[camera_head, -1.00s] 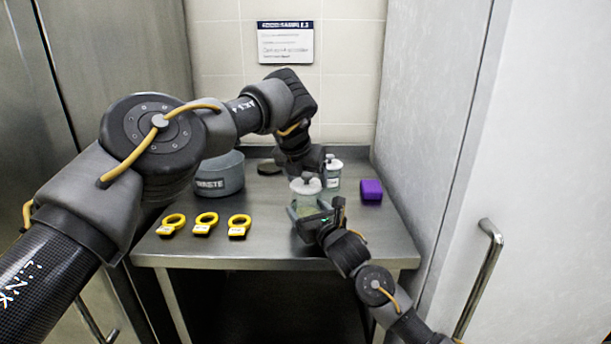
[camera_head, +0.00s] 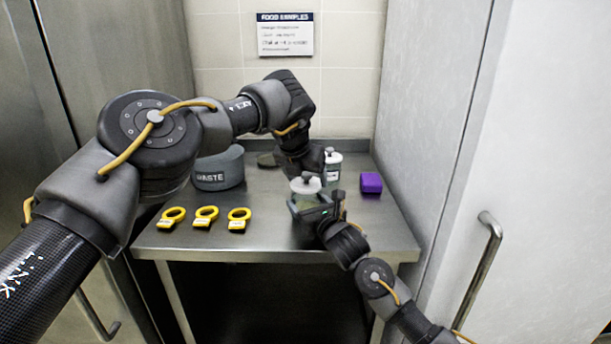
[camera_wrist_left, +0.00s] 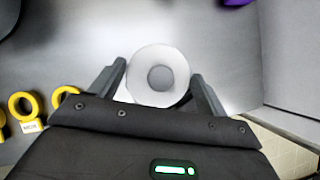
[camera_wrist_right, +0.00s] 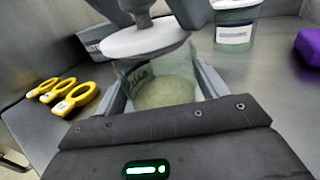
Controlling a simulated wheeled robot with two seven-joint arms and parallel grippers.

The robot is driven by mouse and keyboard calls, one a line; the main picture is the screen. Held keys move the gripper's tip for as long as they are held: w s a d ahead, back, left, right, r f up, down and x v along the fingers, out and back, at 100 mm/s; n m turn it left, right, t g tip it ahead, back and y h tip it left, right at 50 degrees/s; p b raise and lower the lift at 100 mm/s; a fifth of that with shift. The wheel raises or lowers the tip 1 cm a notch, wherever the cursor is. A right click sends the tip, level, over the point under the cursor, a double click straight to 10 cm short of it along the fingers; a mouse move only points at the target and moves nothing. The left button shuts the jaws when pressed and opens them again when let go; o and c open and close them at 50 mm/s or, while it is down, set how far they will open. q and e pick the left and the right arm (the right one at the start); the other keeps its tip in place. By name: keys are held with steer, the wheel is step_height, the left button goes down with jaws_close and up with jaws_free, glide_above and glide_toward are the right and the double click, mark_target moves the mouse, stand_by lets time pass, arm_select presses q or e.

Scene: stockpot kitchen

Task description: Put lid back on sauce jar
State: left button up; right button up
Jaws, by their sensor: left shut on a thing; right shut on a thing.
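The white lid with a grey knob (camera_head: 304,187) is in my left gripper (camera_head: 306,174), shut on its knob from above; the left wrist view shows the lid (camera_wrist_left: 140,82) between the fingers (camera_wrist_left: 158,82). The clear sauce jar (camera_wrist_right: 165,75), with pale green contents, is in my right gripper (camera_head: 318,207); its fingers (camera_wrist_right: 165,90) are shut around the jar's sides. In the right wrist view the lid (camera_wrist_right: 140,39) looks tilted at the jar's mouth and shifted left. I cannot tell whether it touches the rim. The head view mostly hides the jar behind the right gripper.
A second lidded jar (camera_head: 333,168) with a label stands just behind. A purple block (camera_head: 371,183) is to the right. A grey waste bin (camera_head: 218,172) and several yellow ring tags (camera_head: 206,217) are to the left. The steel counter (camera_head: 262,205) is clear between them.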

arm_select(q)
steer(key=shift+f, duration=0.6)
steer(key=o, duration=1)
steer(key=v, duration=1.2)
steer(key=shift+a, duration=0.1)
arm_select(e)
steer(key=o, duration=1.5)
steer(key=shift+c, duration=0.2)
